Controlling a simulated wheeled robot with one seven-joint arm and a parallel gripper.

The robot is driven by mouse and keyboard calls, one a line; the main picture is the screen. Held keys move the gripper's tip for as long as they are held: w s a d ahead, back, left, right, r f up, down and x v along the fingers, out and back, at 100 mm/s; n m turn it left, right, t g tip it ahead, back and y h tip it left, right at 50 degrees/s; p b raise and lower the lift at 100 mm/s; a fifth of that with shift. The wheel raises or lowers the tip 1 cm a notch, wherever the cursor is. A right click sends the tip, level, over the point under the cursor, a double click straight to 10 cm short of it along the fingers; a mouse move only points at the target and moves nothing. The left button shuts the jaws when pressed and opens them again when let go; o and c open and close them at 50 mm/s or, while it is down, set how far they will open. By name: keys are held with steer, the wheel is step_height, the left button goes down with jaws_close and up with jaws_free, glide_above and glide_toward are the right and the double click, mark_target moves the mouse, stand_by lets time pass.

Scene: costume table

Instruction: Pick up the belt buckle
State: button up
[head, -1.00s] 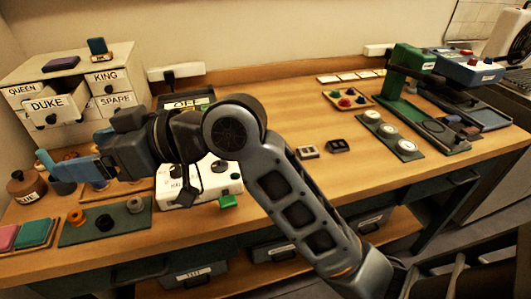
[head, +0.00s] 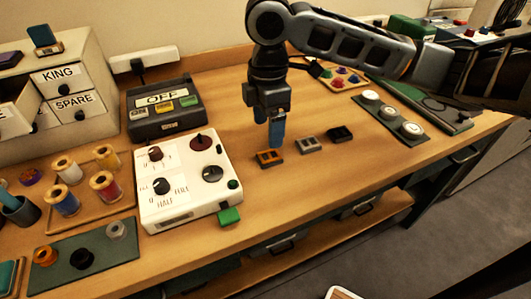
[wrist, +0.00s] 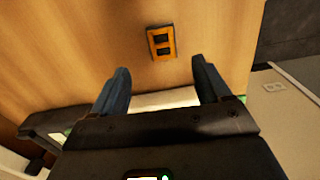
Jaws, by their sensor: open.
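Three small buckle-like pieces with two slots lie in a row on the wooden table: an orange one (head: 269,158), a grey one (head: 308,145) and a black one (head: 340,133). The frames do not show which one the task means. My gripper (head: 277,143) points down close to the orange piece, its blue fingers just behind it in the head view. In the wrist view my gripper (wrist: 160,67) is open and empty. The orange piece (wrist: 162,43) lies ahead of the gap between the fingertips, apart from both.
A white control box (head: 185,185) with dials stands left of the pieces, with a dark box (head: 163,106) reading OFF behind it. A tray of coloured pieces (head: 340,78) and a green strip with white discs (head: 390,118) are at the right. Table around the buckles is clear.

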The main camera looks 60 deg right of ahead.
mark_target(267, 155)
steer(key=shift+a+f+p, duration=0.15)
steer(key=shift+f+p, duration=0.05)
steer(key=shift+f, duration=1.7)
steer(key=shift+a+f+p, duration=0.1)
steer(key=shift+f+p, duration=0.1)
steer(key=shift+f, duration=1.65)
steer(key=c, duration=1.1)
steer(key=shift+c, duration=0.2)
steer(key=shift+r, duration=0.55)
steer(key=r, duration=0.3)
steer(key=shift+s+d+r+b, duration=0.2)
steer(key=shift+s+d+b, duration=0.15)
steer(key=shift+b, duration=0.05)
steer(key=s+d+r+b, duration=0.1)
steer(key=s+d+r, duration=0.5)
steer(key=s+d, duration=0.1)
steer(key=shift+s+r, duration=0.25)
steer(key=shift+s, duration=0.3)
